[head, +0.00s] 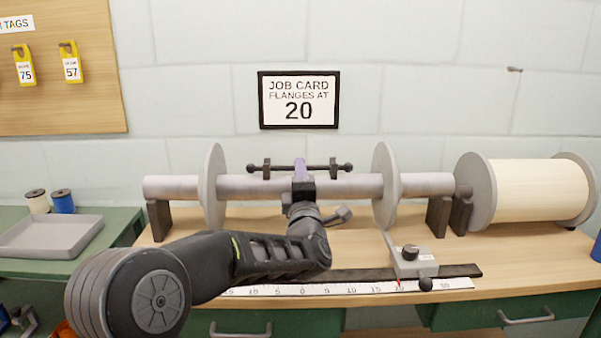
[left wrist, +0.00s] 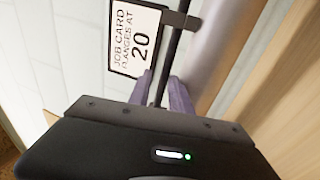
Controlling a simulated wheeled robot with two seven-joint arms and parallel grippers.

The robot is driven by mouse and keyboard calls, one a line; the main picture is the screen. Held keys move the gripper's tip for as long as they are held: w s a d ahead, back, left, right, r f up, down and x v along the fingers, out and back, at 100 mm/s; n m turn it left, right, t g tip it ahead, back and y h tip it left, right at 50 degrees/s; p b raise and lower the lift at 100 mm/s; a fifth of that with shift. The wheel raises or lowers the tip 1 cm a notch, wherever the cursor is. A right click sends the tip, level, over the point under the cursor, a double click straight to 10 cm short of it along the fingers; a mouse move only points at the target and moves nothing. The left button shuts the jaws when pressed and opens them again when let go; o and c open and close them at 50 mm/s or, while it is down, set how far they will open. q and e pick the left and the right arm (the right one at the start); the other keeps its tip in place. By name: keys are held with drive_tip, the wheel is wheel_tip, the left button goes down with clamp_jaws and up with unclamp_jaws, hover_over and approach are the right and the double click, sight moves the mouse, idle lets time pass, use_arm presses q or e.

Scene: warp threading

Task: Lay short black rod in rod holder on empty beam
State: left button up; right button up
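The empty beam (head: 235,187) is a grey cylinder between two round flanges, with a rod holder of two dark brackets (head: 333,172) at its back. The short black rod (head: 284,168), with ball ends, lies level across both brackets; it appears seated in them. In the left wrist view the rod (left wrist: 173,50) runs between the purple fingers and past a bracket (left wrist: 181,19). My left gripper (head: 300,172) is at the rod's middle, its fingers on either side. They look parted, with a slight gap around the rod. My right gripper is not in view.
A full beam (head: 535,190) of cream thread stands at the right. A ruler (head: 340,288) with a sliding gauge (head: 411,258) lies in front. A grey tray (head: 50,237) and two spools are at the left. A job card (head: 299,100) reading 20 hangs behind.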

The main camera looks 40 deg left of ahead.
use_arm(q)
drive_tip(key=v, duration=0.7)
idle(0.4)
